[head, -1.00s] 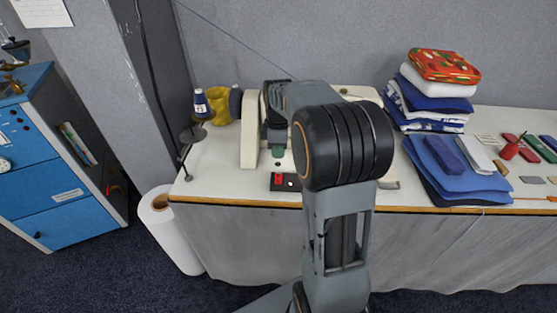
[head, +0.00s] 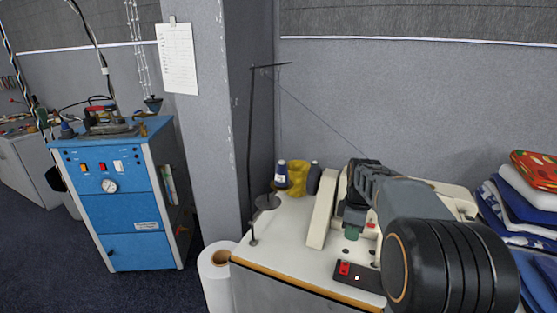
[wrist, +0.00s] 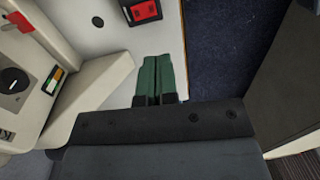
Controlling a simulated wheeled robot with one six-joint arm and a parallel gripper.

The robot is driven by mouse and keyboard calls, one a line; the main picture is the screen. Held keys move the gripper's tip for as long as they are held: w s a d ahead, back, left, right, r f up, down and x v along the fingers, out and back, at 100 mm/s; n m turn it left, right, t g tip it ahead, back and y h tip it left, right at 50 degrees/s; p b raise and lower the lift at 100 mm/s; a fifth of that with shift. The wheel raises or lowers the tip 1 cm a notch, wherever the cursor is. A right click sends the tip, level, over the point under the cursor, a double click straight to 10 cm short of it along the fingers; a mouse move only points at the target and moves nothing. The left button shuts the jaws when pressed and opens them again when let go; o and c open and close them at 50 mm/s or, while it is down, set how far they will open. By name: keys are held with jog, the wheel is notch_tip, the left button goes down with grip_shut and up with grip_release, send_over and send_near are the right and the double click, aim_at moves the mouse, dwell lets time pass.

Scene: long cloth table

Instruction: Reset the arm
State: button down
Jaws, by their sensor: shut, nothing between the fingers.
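My gripper (head: 351,234) hangs over the white sewing table (head: 284,236), beside the cream sewing machine (head: 322,208). Its green fingers are together in the wrist view (wrist: 158,80), with nothing between them. My arm reaches in from the lower right of the head view and hides part of the machine. The red switch on a dark plate (head: 346,269) sits on the tabletop near the front edge, below the fingers in the head view. The switch also shows at the top of the wrist view (wrist: 144,10).
Thread spools (head: 297,178) stand at the table's back left, by a thin thread stand (head: 252,150). Folded fabrics (head: 526,195) are piled at the right. A white roll (head: 217,285) stands by the table's left end. A blue cabinet (head: 116,213) stands farther left, with open floor in front.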

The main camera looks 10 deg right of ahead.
jog(key=s+a+r+m+t+p, duration=0.1)
jog(key=s+a+m+t+p, duration=0.1)
jog(key=s+a+m, duration=0.3)
jog(key=s+a+m+t+p, duration=0.1)
jog(key=s+a+m+t, duration=0.1)
jog(key=s+a+m, duration=0.4)
jog(key=s, duration=0.4)
jog(key=shift+s+r+p, duration=0.3)
jog(key=shift+r+p, duration=0.1)
